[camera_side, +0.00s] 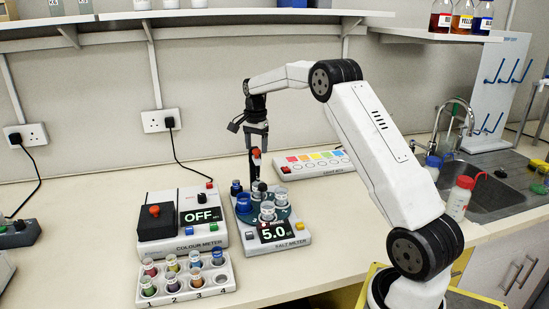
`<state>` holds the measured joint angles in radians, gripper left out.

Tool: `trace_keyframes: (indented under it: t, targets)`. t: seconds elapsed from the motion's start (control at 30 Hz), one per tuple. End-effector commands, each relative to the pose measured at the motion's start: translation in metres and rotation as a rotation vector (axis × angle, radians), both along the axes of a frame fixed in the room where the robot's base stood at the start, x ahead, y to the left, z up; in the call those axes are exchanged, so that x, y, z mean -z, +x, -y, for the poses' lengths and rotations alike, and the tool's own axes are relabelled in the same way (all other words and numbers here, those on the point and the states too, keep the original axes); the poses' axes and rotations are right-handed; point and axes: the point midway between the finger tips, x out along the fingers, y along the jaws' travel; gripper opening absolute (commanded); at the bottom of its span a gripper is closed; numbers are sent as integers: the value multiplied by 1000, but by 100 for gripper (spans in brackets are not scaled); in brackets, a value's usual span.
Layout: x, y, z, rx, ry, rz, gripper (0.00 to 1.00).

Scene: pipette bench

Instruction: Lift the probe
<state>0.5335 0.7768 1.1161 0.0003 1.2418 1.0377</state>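The probe (257,155) shows as a small upright piece with a red top and a dark lower part, above the back of the salt meter (301,241). My gripper (257,150) points down from above, its fingers around the red top. Whether the fingers press on it is too small to tell. The probe's lower end is hard to make out against the dark parts and cups behind the display. The salt meter's display reads 5.0.
A light box (315,165) lies behind right. A sink (485,190) and red-capped bottle (458,200) are at right.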

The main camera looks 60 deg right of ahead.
Motion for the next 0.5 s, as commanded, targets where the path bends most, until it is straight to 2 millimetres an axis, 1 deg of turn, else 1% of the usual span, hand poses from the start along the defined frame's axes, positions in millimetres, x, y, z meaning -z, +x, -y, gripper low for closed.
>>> trace_keyframes:
  t: [0.3,0.5]
  targets:
    - [4,-1,0,0,3,-5,74]
    - [-4,0,0,0,1,-3,74]
